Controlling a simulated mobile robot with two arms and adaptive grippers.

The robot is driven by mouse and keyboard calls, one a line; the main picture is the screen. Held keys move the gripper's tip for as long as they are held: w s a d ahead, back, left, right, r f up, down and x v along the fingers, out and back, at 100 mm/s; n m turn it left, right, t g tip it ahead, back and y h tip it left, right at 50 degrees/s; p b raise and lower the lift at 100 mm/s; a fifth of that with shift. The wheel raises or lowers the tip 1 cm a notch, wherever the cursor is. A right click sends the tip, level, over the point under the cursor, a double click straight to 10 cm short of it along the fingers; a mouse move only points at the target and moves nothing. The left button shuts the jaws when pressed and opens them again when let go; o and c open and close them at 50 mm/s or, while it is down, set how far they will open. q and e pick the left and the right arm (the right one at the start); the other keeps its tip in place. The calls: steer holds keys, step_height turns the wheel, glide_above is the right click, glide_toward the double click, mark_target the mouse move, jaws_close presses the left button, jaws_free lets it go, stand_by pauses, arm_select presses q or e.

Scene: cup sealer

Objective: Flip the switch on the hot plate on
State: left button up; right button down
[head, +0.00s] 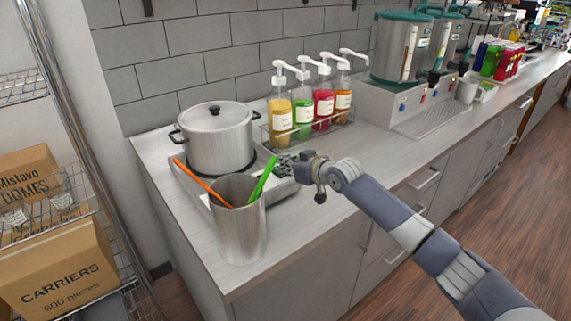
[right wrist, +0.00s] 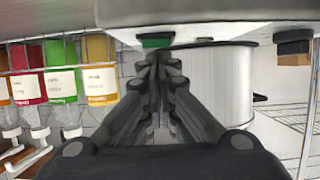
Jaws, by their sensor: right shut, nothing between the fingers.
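The hot plate (head: 284,190) is a pale flat unit on the counter, under a lidded steel pot (head: 220,140). My right gripper (head: 281,166) is shut and empty, at the right side of the hot plate. In the right wrist view, which is upside down, the closed fingers (right wrist: 158,62) point at a pale slab along the top, likely the hot plate (right wrist: 220,14). A small green piece with a dark edge, likely the switch (right wrist: 155,41), sits just beyond the fingertips. I cannot tell whether they touch. The switch cannot be made out in the head view. My left gripper is out of view.
A steel cup (head: 238,235) with an orange and a green utensil stands in front of the hot plate, close to my right gripper. Pump bottles (head: 303,115) stand in a rack behind.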

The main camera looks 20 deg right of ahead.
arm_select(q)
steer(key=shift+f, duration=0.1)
